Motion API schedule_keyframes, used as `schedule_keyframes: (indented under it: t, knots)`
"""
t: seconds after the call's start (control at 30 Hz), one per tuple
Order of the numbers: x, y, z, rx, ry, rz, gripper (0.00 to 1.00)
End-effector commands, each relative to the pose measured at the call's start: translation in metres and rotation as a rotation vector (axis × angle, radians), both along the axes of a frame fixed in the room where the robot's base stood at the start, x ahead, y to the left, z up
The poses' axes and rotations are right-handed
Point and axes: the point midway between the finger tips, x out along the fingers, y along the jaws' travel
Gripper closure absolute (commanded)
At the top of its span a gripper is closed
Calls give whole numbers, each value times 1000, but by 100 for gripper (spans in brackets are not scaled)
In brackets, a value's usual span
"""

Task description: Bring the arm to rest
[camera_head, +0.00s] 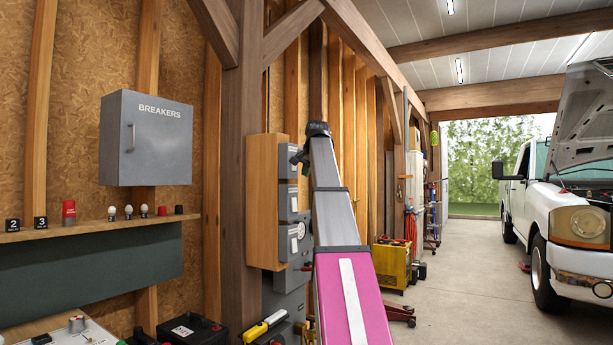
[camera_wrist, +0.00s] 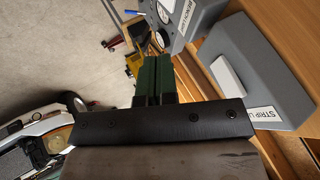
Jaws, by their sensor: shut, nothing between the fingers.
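My gripper (camera_wrist: 152,72) shows in the wrist view with its two green fingers together and nothing between them. It is near the wall-mounted grey boxes; I cannot tell how far its tips are from them. In the head view my arm reaches forward and up, with a pink link low in the middle and grey links above it.
A grey switch box (camera_wrist: 255,70) with a partly readable "STRIP" label is close on the right. A wooden post (camera_head: 241,170) and breaker cabinet (camera_head: 146,138) stand left of my arm. A white pickup (camera_head: 575,230) with raised hood is at right. The floor (camera_head: 465,290) between is mostly clear.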

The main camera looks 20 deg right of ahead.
Motion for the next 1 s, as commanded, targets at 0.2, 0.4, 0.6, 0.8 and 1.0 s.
schedule_keyframes:
  t: [0.2, 0.4, 0.6, 0.8, 1.0]
  knots:
    - [0, 0, 0, 0, 0, 0, 100]
    - [1, 1, -5, -1, 4, 2, 100]
    - [9, 12, -69, -13, 44, 36, 100]
    - [17, 34, -171, -39, 112, 98, 100]
    - [14, 59, -270, -67, 179, 165, 100]
